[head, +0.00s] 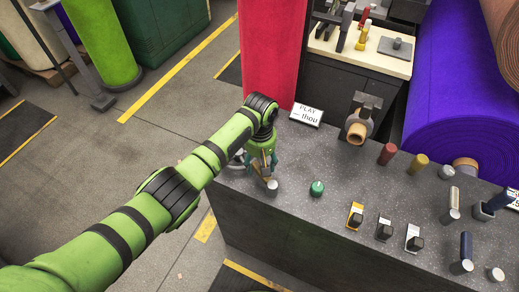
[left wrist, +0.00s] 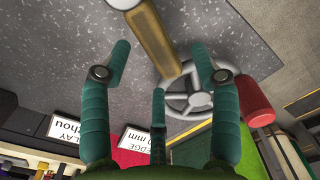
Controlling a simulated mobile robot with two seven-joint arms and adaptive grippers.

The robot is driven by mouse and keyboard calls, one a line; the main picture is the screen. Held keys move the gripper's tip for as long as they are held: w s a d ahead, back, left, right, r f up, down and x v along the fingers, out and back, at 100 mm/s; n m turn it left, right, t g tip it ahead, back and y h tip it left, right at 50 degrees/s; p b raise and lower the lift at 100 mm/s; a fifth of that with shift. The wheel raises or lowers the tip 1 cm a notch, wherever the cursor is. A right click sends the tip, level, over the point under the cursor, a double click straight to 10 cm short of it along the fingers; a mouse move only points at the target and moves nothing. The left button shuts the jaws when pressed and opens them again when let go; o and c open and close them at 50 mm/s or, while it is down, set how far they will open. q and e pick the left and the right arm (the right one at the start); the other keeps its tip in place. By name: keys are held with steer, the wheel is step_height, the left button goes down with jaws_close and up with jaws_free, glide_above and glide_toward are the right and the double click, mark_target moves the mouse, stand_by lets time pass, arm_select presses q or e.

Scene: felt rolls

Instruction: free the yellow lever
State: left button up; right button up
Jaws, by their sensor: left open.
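A gold-yellow lever (left wrist: 155,42) shows in the left wrist view, running down from a silver round end at the top edge. My left gripper (left wrist: 160,62) is open, with its teal fingers spread on either side of the lever. I see gaps between the lever and the two side fingers; I cannot tell whether the third finger touches it. In the head view my left gripper (head: 264,168) points down at the console's left end and mostly hides this lever. My right gripper is not in view.
A grey handwheel (left wrist: 185,98) and a red cylinder (left wrist: 257,106) lie close by the fingers. On the console (head: 300,225) stand a green knob (head: 317,188), several switches and other upright handles. A white sign (head: 306,114) and red roll (head: 272,50) are behind.

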arm_select(q)
step_height(320, 180, up, 11)
steer(key=shift+f, duration=0.15)
steer(key=shift+a, duration=0.1)
stand_by(0.4)
